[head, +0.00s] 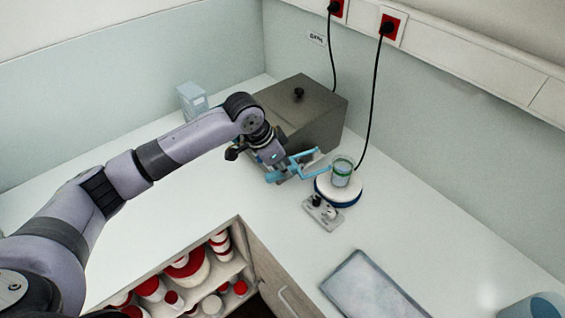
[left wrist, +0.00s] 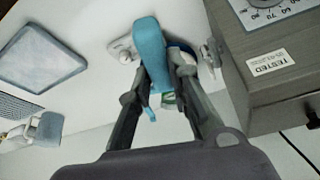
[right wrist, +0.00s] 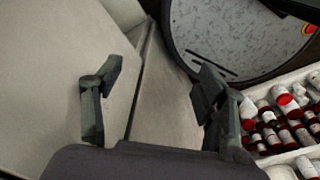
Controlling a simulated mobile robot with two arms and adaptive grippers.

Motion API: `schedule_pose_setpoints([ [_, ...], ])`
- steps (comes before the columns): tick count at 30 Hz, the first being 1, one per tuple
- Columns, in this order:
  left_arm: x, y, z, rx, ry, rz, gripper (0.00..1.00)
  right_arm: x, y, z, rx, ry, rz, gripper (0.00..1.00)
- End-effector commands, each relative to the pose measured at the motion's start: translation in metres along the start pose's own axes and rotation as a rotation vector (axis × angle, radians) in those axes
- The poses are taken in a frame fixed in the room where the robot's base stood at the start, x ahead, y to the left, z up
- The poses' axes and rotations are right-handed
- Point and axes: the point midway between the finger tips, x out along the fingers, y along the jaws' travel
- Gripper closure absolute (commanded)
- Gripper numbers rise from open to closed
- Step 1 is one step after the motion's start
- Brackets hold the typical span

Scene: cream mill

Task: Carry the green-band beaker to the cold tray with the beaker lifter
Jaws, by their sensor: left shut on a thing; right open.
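The green-band beaker (head: 342,172) stands upright on the white round top of a hotplate (head: 325,191). My left gripper (head: 277,168) is shut on the blue beaker lifter (head: 308,163), left of the beaker. The lifter's prongs point at the beaker's side; I cannot tell whether they touch it. In the left wrist view the lifter's blue handle (left wrist: 150,50) is between the fingers and hides most of the beaker. The cold tray (head: 368,286), shallow and grey, lies empty at the front of the bench. My right gripper (right wrist: 153,95) is open and empty, away from the bench top.
A grey box-shaped apparatus (head: 300,115) stands close behind the left gripper. A black cord runs down to the hotplate. An open cabinet (head: 245,262) with red-capped containers is below the bench. A blue container (head: 532,306) is at lower right.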

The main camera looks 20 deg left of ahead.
Motion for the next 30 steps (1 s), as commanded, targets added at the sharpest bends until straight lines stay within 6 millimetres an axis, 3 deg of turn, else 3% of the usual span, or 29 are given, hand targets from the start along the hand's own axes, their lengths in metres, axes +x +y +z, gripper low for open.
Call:
schedule_pose_setpoints([
  [13,0.032,0.0,0.008,-0.001,0.0,0.0,1.0,0.007,0.003,0.006,-0.001,-0.009,0.004,0.34],
  [30,0.067,0.0,0.016,-0.001,0.0,-0.001,1.0,0.05,0.002,0.01,0.0,-0.008,0.003,0.34],
])
